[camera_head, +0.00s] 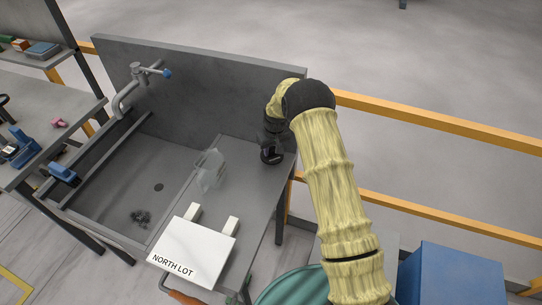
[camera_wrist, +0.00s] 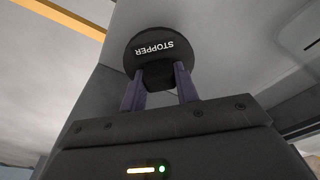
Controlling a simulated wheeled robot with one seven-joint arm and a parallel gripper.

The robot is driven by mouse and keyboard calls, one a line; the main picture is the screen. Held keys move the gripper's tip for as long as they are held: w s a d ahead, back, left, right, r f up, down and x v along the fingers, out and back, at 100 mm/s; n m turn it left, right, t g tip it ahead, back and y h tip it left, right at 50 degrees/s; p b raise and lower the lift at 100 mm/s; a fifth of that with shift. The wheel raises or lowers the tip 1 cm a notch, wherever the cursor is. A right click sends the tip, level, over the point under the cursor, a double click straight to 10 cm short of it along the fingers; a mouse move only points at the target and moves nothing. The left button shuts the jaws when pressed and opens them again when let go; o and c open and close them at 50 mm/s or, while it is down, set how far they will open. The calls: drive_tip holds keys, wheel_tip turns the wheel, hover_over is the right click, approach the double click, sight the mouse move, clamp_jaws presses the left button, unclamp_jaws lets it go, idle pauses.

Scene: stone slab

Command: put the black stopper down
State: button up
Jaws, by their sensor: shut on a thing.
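The black stopper (camera_wrist: 153,48) is a round disc with white lettering "STOPPER" and a dark block-shaped grip. In the wrist view my gripper (camera_wrist: 159,84) has one finger on each side of this grip and is shut on it. In the head view my gripper (camera_head: 268,146) points down over the right, back part of the grey stone slab (camera_head: 255,183). The stopper shows there as a small dark shape (camera_head: 271,157) under the fingers, partly hidden by them. I cannot tell whether it touches the slab.
Left of the slab is a sink basin (camera_head: 125,180) with a drain, dark bits and a tap (camera_head: 137,76). A clear upright piece (camera_head: 211,170) stands near the basin edge. A white "NORTH LOT" board (camera_head: 190,252) lies in front. The slab between is bare. A backboard (camera_head: 200,80) rises behind.

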sight(272, 156)
wheel_tip(272, 156, down, 3)
drive_tip(key=shift+d+f+p, duration=0.1)
drive_tip(key=shift+p, duration=0.55)
drive_tip(key=shift+f, duration=0.4)
drive_tip(key=shift+f, duration=0.15)
drive_tip(key=o, duration=1)
drive_tip(key=shift+r, duration=0.7)
drive_tip(key=r+b, duration=0.1)
drive_tip(key=r, duration=0.2)
drive_tip(key=s+r+b, duration=0.1)
drive_tip(key=r, duration=0.3)
drive_tip(key=r+b, duration=0.1)
drive_tip(key=r, duration=0.2)
drive_tip(key=shift+s+d+r, duration=0.2)
drive_tip(key=shift+s+r, duration=0.15)
drive_tip(key=shift+r, duration=0.05)
